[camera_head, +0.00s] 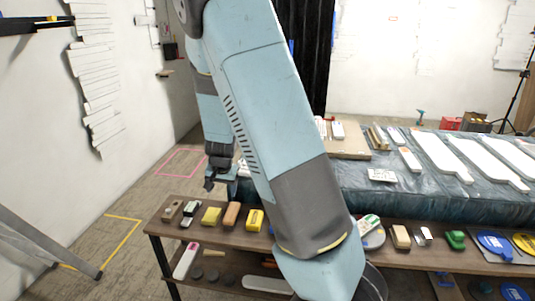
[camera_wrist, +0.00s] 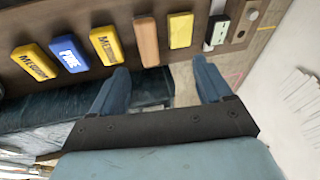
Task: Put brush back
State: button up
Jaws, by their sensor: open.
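My gripper (camera_head: 212,183) hangs over the far side of a brown shelf, and its two blue fingers (camera_wrist: 160,78) are apart with nothing between them. No item is clearly recognisable as the brush. A brown wooden block (camera_head: 231,214) lies on the shelf top between two yellow blocks; it also shows in the wrist view (camera_wrist: 146,41). A black-and-white block (camera_wrist: 216,33) and a wooden piece (camera_wrist: 243,21) lie at the shelf's end; the wooden piece also shows in the head view (camera_head: 172,208). My fingers are apart from these items.
Yellow blocks (camera_wrist: 34,61) and a blue block (camera_wrist: 68,51) line the shelf (camera_head: 151,226). Behind it stands a covered table (camera_head: 430,204) with white panels. My arm hides part of the shelf. Clear floor (camera_head: 130,202) lies left, with wall reliefs (camera_head: 95,70) beyond.

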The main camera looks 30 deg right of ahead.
jog(key=s+r+n+y, duration=0.1)
jog(key=s+r+n, duration=0.1)
jog(key=s+r, duration=0.6)
jog(key=s+r+n+y, duration=0.15)
jog(key=s+r, duration=0.35)
jog(key=r, duration=0.6)
jog(key=s+d+r+n+t+h, duration=0.1)
jog(key=s+r, duration=0.3)
jog(key=s, duration=0.4)
jog(key=s+d+r+n+t+h, duration=0.1)
jog(key=s+d+r, duration=0.1)
jog(key=s+r, duration=0.3)
jog(key=s, duration=0.4)
jog(key=shift+s+d+n, duration=0.15)
jog(key=shift+d+n, duration=0.05)
jog(key=shift+n, duration=0.15)
jog(key=shift+h, duration=0.25)
